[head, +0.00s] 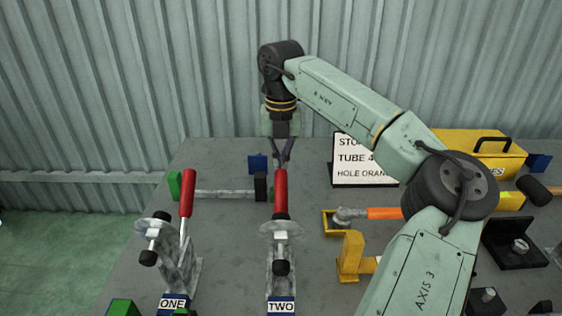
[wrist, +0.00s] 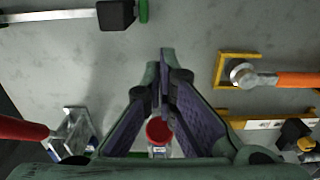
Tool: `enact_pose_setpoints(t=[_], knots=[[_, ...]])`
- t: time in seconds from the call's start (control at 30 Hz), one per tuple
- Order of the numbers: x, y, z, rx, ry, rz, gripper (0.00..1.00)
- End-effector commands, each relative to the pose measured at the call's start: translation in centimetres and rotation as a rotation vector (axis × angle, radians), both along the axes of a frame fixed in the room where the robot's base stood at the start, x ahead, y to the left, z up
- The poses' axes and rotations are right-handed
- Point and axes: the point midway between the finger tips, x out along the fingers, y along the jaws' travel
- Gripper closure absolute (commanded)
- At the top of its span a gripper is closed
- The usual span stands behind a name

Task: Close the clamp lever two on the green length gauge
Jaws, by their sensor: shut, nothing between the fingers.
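Clamp two (head: 281,238) stands behind the label "TWO" at the front middle of the table. Its red lever (head: 280,190) points upright. In the wrist view the red lever's round end (wrist: 158,132) shows between the finger bodies, below the fingertips in the picture. My gripper (head: 282,163) points down just above or behind the lever's top; whether it touches cannot be told. My gripper (wrist: 158,68) is shut and empty. A metal bar (head: 225,193) with a green block (head: 174,185) at its left end and a dark block at its right lies behind the clamps.
Clamp one (head: 180,258), with its red lever raised, stands to the left. To the right are a yellow bracket (head: 351,258), an orange-handled tool (head: 384,213), a sign (head: 358,161) and a yellow toolbox (head: 475,150). A corrugated wall is behind the table.

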Motion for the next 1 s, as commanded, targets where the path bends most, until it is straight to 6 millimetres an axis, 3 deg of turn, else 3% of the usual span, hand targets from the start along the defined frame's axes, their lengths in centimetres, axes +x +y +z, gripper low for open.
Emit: enact_pose_setpoints(t=[1.0], knots=[[-2.6, 0.1, 0.2, -0.001, 0.007, 0.005, 1.0]])
